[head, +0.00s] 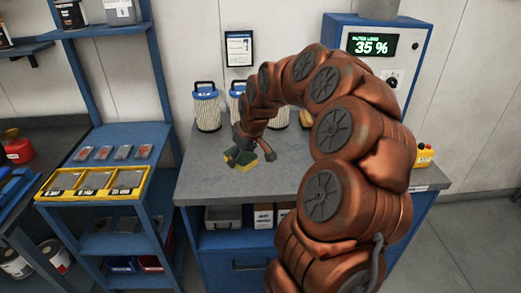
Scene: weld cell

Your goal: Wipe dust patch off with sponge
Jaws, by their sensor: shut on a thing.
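In the head view my gripper (251,154) is low over the grey top of the blue workbench (207,187), left of the bench's middle. It is shut on a small green and yellow sponge (244,164). The sponge is at or just above the bench top; I cannot tell whether it touches. I cannot make out a dust patch; my arm hides much of the right and middle of the bench top.
Filter canisters with blue caps (206,108) stand at the back of the bench. A blue cabinet (352,64) with a green display reading 35 % stands behind my arm. A blue shelf cart with yellow bins (95,183) is on the left. The bench's front left is clear.

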